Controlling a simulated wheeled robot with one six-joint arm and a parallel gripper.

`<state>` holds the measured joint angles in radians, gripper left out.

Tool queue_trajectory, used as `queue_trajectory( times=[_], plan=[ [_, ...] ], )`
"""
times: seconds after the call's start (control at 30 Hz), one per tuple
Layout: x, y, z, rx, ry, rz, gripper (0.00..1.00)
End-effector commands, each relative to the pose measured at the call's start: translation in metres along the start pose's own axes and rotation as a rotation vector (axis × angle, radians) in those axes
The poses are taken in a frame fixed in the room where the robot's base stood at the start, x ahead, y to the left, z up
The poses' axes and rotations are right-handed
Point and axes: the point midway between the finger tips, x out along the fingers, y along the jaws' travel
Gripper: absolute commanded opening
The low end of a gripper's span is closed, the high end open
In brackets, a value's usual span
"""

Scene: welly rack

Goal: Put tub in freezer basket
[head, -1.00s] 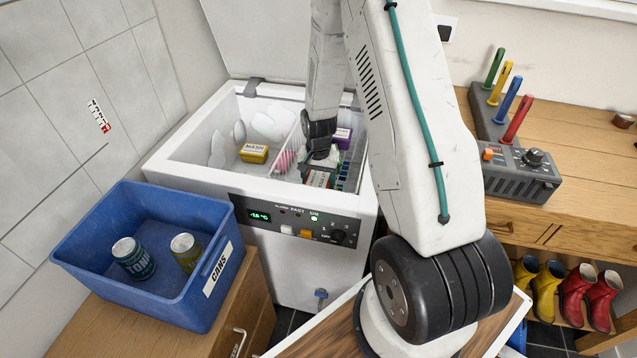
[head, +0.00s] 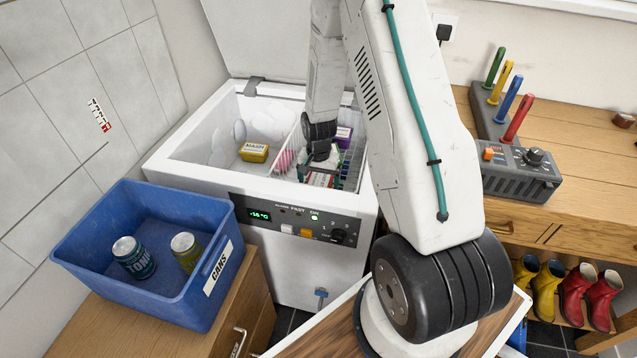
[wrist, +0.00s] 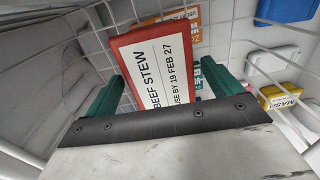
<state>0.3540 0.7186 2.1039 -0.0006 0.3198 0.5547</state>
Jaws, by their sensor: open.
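The tub labelled BEEF STEW (wrist: 160,70), with a white label and red edges, sits inside the wire freezer basket (head: 350,172) on the freezer's right side. It also shows in the head view (head: 320,180), partly covered by my gripper. My gripper (wrist: 152,88) is open, with one teal finger on each side of the tub. In the head view my gripper (head: 321,166) reaches down into the basket from above. Whether the fingers touch the tub, and what lies beneath it, I cannot tell.
The white chest freezer (head: 215,180) has its lid up. A yellow MASH tub (head: 254,152) lies left of the basket, and a purple tub (head: 343,137) is behind my gripper. A blue CANS crate (head: 90,255) with two cans stands in front on the left.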

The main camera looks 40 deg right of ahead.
Motion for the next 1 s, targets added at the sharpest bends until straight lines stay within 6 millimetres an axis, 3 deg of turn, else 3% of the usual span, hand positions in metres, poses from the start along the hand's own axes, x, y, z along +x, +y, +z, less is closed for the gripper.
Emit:
queue_trajectory(
  times=[0.4, 0.73, 0.87, 1.0],
  plan=[
    [-0.086, 0.000, -0.001, 0.000, 0.004, -0.003, 0.91],
    [-0.127, -0.002, 0.005, -0.021, 0.006, -0.004, 0.91],
    [-0.171, -0.007, 0.026, -0.100, 0.020, -0.012, 0.91],
    [-0.233, -0.006, 0.068, -0.235, 0.037, -0.021, 0.91]
  ],
)
